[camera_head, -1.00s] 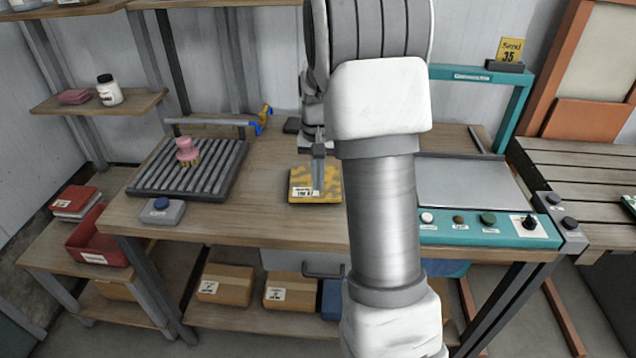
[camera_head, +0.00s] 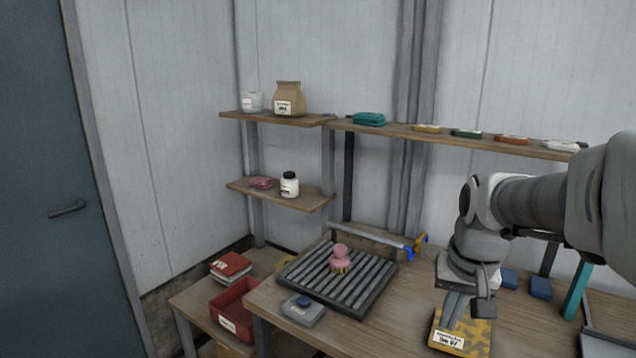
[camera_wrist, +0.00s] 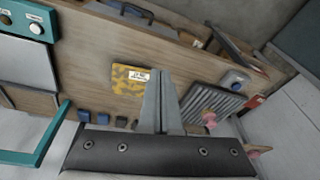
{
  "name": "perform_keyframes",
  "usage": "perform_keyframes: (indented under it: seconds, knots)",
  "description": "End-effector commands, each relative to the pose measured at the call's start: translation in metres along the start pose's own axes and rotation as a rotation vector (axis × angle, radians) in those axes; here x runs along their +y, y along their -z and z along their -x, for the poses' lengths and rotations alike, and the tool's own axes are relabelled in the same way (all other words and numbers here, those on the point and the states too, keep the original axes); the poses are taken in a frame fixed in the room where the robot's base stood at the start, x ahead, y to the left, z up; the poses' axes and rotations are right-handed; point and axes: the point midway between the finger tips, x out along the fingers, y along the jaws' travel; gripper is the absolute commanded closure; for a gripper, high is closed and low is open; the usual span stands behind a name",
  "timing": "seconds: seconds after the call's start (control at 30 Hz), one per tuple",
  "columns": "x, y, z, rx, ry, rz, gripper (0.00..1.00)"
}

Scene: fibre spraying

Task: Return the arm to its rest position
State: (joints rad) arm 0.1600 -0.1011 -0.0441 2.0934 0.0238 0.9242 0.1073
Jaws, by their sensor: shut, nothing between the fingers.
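My gripper (camera_head: 455,308) hangs over the workbench at the right of the head view, fingers pointing down. Its fingers are together with nothing between them. In the wrist view the closed fingers (camera_wrist: 160,100) point at the bench. My arm comes in from the right edge.
A ribbed grey rack (camera_head: 345,285) with a pink-handled brush (camera_head: 340,258) stands left of my gripper. Wall shelves (camera_head: 450,137) hold several small items. A teal-framed panel (camera_wrist: 28,22) is at the wrist view's left.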

Motion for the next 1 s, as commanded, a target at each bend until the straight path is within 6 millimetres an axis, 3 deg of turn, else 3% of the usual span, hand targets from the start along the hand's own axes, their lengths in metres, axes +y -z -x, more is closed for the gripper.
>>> perform_keyframes:
  seconds: [0.03,0.2,0.5,0.7,1.0]
  knots:
    - [-0.006,-0.011,0.015,0.025,0.008,0.027,1.00]
    - [-0.018,-0.050,0.046,0.096,0.029,0.116,1.00]
    - [-0.026,-0.115,0.077,0.215,0.056,0.261,1.00]
    - [-0.027,-0.137,0.080,0.255,0.064,0.309,1.00]
    - [-0.027,-0.141,0.080,0.260,0.065,0.318,1.00]
